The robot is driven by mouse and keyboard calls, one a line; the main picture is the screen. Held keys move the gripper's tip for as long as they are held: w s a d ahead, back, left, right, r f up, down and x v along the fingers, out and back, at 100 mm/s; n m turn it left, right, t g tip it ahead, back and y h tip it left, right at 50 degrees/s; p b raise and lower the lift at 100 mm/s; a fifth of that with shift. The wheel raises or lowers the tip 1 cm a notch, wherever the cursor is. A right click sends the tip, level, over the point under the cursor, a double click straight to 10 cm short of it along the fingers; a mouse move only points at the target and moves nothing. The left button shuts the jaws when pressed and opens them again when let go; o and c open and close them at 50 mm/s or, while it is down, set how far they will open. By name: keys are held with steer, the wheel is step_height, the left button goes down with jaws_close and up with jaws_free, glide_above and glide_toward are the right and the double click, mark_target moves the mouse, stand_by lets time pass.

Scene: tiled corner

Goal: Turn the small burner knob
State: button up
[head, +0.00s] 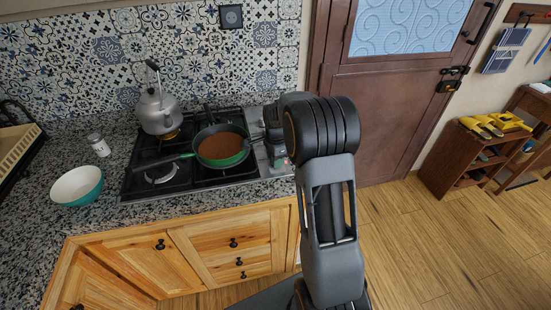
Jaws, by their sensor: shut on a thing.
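The black gas stove (205,182) is set in the speckled counter, with a silver control strip (259,157) along its right side. My gripper (279,158) points down at this strip, near its front end. It is shut on the small burner knob, which is mostly hidden by the jaws. How far the knob is turned cannot be seen. The other knobs are hidden behind my arm or too small to make out.
A green pan (224,150) with brown contents stands on the stove, left of my gripper. A grey kettle (158,110) stands behind it, with an orange glow beneath. A white-and-teal bowl (77,186) and a small jar (98,145) stand left. A brown door (400,110) is right.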

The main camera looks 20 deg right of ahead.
steer(key=shift+r, duration=0.1)
stand_by(0.3)
steer(key=o, duration=0.9)
steer(key=r, duration=1.3)
steer(key=shift+s+r, duration=0.2)
steer(key=shift+r, duration=0.15)
steer(key=s+a+n+t, duration=0.1)
steer(key=s+a+n, duration=0.2)
steer(key=s+n, duration=0.3)
steer(key=s+a+f+n+t, duration=0.1)
steer(key=s+a+n, duration=0.3)
steer(key=s+n, duration=0.2)
steer(key=s+a+f+n+t, duration=0.1)
steer(key=s+a+n, duration=0.2)
steer(key=s+n, duration=0.3)
steer(key=shift+s+a+f, duration=0.15)
steer(key=shift+s+a, duration=0.05)
steer(key=shift+s, duration=0.7)
steer(key=shift+s+a+f, duration=0.1)
steer(key=shift+s+a, duration=0.1)
steer(key=shift+s, duration=0.65)
